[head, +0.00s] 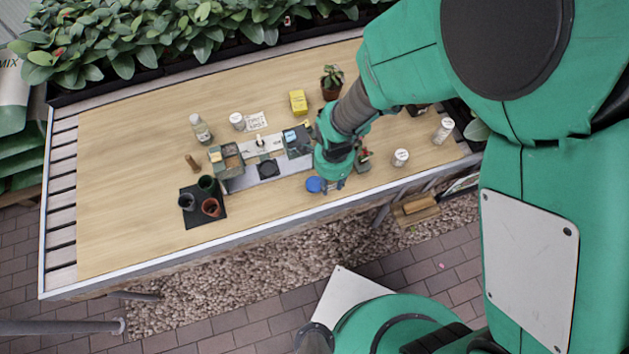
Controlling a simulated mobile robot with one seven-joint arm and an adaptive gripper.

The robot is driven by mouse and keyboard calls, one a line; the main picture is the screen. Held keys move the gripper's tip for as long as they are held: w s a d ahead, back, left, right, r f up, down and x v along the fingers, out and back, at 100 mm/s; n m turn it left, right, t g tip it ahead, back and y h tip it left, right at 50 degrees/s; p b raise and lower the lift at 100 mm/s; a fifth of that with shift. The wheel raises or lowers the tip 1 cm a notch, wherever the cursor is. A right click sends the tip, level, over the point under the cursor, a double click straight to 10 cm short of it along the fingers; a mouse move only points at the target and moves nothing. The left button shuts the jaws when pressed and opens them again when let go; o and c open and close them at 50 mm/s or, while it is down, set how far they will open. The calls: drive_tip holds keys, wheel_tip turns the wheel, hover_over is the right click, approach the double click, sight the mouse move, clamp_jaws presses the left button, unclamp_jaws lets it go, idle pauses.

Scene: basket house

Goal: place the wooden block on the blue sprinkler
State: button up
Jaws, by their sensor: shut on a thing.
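A small round blue thing (314,184), which looks like the blue sprinkler, lies near the table's front edge. My gripper (333,186) points down just to the right of it, low over the table. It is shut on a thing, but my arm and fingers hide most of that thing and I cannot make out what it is. No wooden block shows clearly. A small brown upright piece (193,162) stands at the left of the table; I cannot tell whether it is wood.
The wooden table (130,150) holds a black tray (190,222) with several pots, a grey box (228,160), a bottle (201,129), a yellow box (298,102), a potted plant (332,83) and white jars (401,158). The table's left part is clear.

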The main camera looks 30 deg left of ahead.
drive_tip(key=s+d, duration=0.5)
drive_tip(key=s, duration=0.3)
drive_tip(key=shift+w+a+f, duration=0.1)
drive_tip(key=shift+f, duration=1.25)
drive_tip(key=shift+w+a+f, duration=0.1)
drive_tip(key=shift+f, duration=1.2)
hover_over(315, 184)
drive_tip(key=shift+f, duration=0.75)
drive_tip(key=shift+f, duration=0.1)
drive_tip(key=shift+f, duration=1.65)
